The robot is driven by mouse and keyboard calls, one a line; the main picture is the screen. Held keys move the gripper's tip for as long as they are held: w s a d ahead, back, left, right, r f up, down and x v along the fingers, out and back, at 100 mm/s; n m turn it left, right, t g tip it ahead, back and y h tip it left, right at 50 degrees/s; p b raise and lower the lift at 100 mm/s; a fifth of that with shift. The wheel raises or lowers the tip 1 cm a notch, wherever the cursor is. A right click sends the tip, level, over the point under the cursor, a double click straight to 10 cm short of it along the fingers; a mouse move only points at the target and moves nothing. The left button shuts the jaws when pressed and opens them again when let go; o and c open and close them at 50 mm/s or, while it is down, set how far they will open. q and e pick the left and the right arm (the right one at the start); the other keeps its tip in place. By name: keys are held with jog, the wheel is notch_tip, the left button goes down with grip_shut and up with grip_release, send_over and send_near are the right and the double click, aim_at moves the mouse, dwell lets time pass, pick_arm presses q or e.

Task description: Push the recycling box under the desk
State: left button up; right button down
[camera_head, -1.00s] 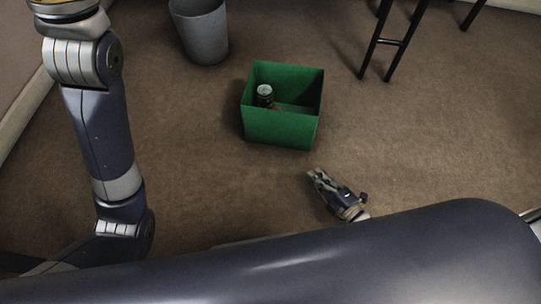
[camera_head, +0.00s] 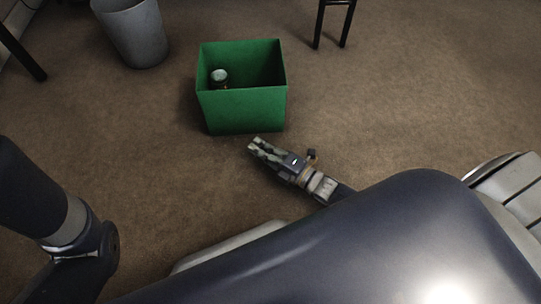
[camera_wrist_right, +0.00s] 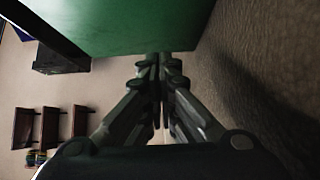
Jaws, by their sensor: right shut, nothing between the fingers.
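The recycling box is a green open-topped box (camera_head: 243,110) standing upright on the carpet in the head view. A can (camera_head: 219,77) stands inside it, and the rest of its floor is mostly hidden by the front wall. My right gripper (camera_head: 253,146) is shut and empty, low beside the near face of the box. In the right wrist view the shut fingers (camera_wrist_right: 159,62) point at the green wall of the box (camera_wrist_right: 140,25); I cannot tell whether they touch it. My left gripper is out of view. The desk is not clearly identifiable; only dark legs show.
A grey bin (camera_head: 133,34) stands left of the box. Dark legs of a stool or chair (camera_head: 333,22) stand behind it to the right, and another dark leg (camera_head: 20,50) shows at the upper left. The carpet right of the box is clear.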

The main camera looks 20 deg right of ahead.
jog(key=b, duration=0.3)
send_near(235, 122)
jog(key=shift+w+a+f, duration=0.15)
jog(key=shift+w+a, duration=0.35)
jog(key=shift+a, duration=0.1)
jog(key=shift+w+a+f, duration=0.2)
jog(key=shift+w+a, duration=0.3)
jog(key=shift+a, duration=0.1)
jog(key=shift+w+d+r+b, duration=0.1)
jog(key=shift+w+d+b, duration=0.05)
jog(key=shift+w+b, duration=0.35)
jog(key=shift+w+r, duration=0.1)
jog(key=shift+w, duration=0.15)
